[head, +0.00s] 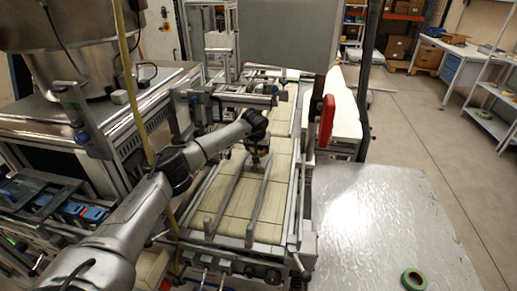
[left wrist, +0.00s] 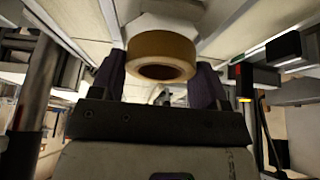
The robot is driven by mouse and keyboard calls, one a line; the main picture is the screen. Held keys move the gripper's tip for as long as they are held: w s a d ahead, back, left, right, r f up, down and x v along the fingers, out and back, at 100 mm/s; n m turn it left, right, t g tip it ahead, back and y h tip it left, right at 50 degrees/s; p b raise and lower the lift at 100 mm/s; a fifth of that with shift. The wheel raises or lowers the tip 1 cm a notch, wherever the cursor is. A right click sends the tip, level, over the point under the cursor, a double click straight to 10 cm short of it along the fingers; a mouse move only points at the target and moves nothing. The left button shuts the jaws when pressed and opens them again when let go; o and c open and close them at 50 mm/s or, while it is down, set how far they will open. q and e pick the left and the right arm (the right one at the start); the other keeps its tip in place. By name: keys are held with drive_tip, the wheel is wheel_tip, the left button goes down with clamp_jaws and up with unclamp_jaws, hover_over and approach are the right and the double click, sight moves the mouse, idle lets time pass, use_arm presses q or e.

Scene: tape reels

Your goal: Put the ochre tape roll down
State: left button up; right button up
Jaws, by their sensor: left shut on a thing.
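The ochre tape roll (left wrist: 162,43) is in the left wrist view, between the dark finger pads of my left gripper (left wrist: 160,88). The gripper is shut on it. In the head view my left arm reaches in from the lower left, and my left gripper (head: 257,160) hangs over the conveyor (head: 270,205), near its middle. The roll is too small and too much covered by the gripper to make out clearly there. Whether it touches the belt I cannot tell. My right gripper is not in view.
Metal guide rails (head: 262,200) run along the belt. A silver table (head: 385,225) stands to the right, mostly bare, with a green tape roll (head: 413,279) near its front. A grey box-shaped housing (head: 287,35) and a red part (head: 327,120) stand beyond the gripper.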

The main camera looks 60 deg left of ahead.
use_arm(q)
drive_tip(key=shift+f, duration=0.35)
drive_tip(key=shift+f, duration=0.55)
drive_tip(key=o, duration=1)
